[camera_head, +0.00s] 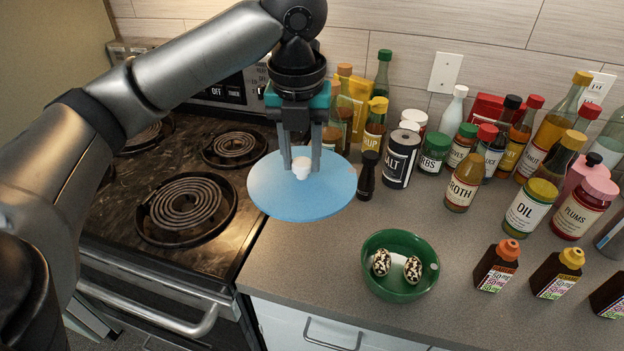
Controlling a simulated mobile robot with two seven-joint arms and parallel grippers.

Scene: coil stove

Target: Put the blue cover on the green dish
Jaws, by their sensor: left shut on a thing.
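The blue cover (280,196) is a flat light-blue disc with a white knob (301,167) on top. My left gripper (301,165) points down and is shut on the knob, holding the cover above the counter's left edge beside the stove. The green dish (378,284) stands on the counter, below and to the right of the cover. The cover is apart from the dish. My right gripper is not in view.
A coil stove (186,209) is at the left. Bottles and jars crowd the counter's back and right, including a pepper mill (367,176) close to the cover. Small dark bottles (497,266) stand right of the dish. The counter (300,262) left of the dish is clear.

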